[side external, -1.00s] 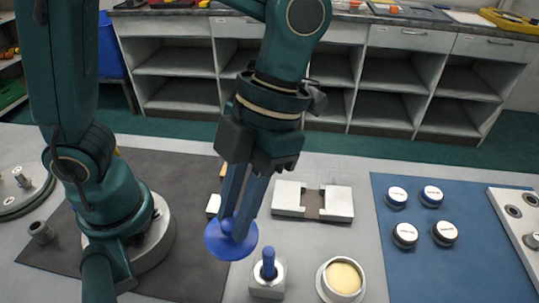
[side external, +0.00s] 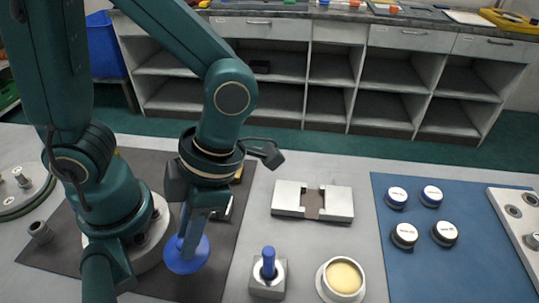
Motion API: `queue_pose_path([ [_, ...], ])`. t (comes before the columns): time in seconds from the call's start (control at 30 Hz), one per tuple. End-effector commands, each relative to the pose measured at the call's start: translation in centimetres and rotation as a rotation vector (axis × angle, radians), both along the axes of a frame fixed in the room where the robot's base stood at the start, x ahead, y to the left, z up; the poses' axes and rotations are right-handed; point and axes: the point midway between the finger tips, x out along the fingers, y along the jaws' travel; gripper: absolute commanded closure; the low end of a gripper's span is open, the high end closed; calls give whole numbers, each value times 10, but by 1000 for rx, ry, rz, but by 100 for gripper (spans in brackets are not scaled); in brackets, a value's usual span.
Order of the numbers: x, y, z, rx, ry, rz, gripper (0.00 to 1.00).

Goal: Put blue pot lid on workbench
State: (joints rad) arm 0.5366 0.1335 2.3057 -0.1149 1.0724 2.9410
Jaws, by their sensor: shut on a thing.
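The blue pot lid (side external: 188,258) is a round blue disc in the lower left of the side view, over the dark grey mat. My gripper (side external: 188,240) points down and is shut on the lid at its upper side. My fingers hide part of the lid. I cannot tell whether the lid touches the mat or hangs just above it. The workbench (side external: 330,246) is the light grey top under everything. A round pot (side external: 342,280) with a cream-coloured inside stands open on it at the lower middle.
A metal block with a blue peg (side external: 268,272) stands left of the pot. A pale slotted block (side external: 312,202) lies behind. Several dark knobs with white tops (side external: 405,235) sit on a blue mat (side external: 400,275) at right. A dark mat (side external: 205,285) lies under my base.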

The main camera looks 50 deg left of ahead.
Motion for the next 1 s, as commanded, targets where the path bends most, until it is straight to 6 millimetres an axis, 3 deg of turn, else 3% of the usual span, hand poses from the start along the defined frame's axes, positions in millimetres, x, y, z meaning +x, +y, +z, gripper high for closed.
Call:
queue_pose_path([
  [0.5,0,0,-41,2,3,1,100],
  [1.0,0,0,-49,0,0,0,100],
])
